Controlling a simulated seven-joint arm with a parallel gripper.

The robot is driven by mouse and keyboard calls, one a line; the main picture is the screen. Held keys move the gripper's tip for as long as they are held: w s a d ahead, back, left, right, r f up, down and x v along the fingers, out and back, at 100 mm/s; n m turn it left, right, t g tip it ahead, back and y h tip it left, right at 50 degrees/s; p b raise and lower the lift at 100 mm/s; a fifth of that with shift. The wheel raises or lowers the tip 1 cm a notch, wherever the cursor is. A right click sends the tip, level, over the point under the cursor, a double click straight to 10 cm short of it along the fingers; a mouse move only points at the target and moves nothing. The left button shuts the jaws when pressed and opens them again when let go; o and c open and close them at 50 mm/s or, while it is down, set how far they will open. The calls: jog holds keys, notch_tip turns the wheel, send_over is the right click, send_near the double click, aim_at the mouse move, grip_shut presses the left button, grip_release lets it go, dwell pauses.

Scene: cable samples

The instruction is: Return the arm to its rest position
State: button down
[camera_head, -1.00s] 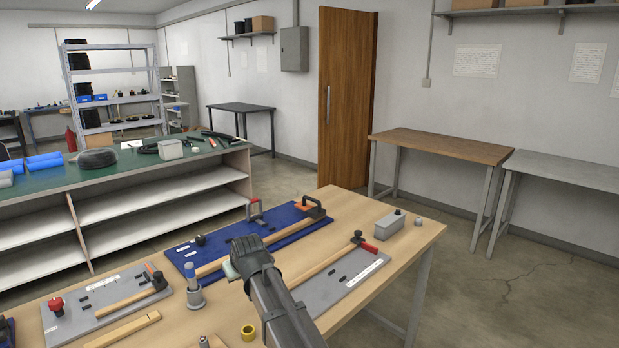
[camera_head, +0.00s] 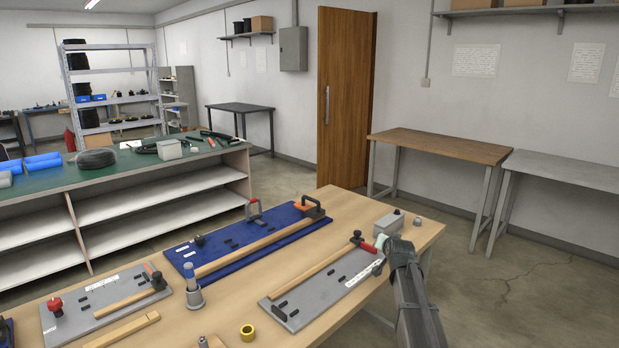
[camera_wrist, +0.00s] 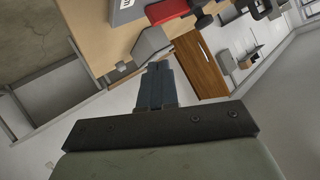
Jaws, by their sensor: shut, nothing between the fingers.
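My arm reaches in from the bottom right of the head view, and my gripper (camera_head: 381,241) is at the right end of the wooden worktable (camera_head: 230,284). In that view it overlaps the right end of a grey board (camera_head: 305,305). In the wrist view my gripper's fingers (camera_wrist: 155,85) are together, with nothing seen between them. Past their tips a grey block-like thing (camera_wrist: 152,44) and a red part (camera_wrist: 168,10) show at the table edge. I cannot tell the exact gap between the fingers and these things.
A blue board (camera_head: 215,262) with a wooden strip and clamps lies on the table. A grey box (camera_head: 390,222) stands close to my gripper. A yellow ring (camera_head: 247,332) and a bottle-like holder (camera_head: 194,290) stand farther left. Open floor (camera_head: 520,290) lies to the right.

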jog(key=s+d+f+m+h, duration=0.2)
jog(key=d+m+h, duration=0.15)
jog(key=d, duration=1.15)
jog(key=s+d+f+g, duration=0.15)
jog(key=s+f, duration=0.25)
jog(key=f, duration=0.7)
jog(key=s+a+f+n+g+y, duration=0.1)
jog(key=s+a+f+g, duration=0.3)
jog(key=s+f, duration=0.5)
jog(key=s+a+f+n+g+y, duration=0.1)
jog(key=s+a+f+y, duration=0.1)
jog(key=s+a+f, duration=0.6)
jog(key=s+a+f+n+g+y, duration=0.15)
jog(key=s+a+f+g, duration=0.35)
jog(key=f, duration=0.7)
jog(key=s+a+f+n+g, duration=0.1)
jog(key=s+a+f+g, duration=0.1)
jog(key=s, duration=1.1)
jog(key=s+a+f+n+g, duration=0.2)
jog(key=s+f, duration=0.3)
jog(key=s, duration=0.8)
jog(key=s+a+f+n+g, duration=0.2)
jog(key=s+a+f+g, duration=0.1)
jog(key=s, duration=1)
jog(key=shift+s+a+f+g+h, duration=0.2)
jog(key=shift+a+g+h, duration=0.15)
jog(key=shift+g, duration=0.3)
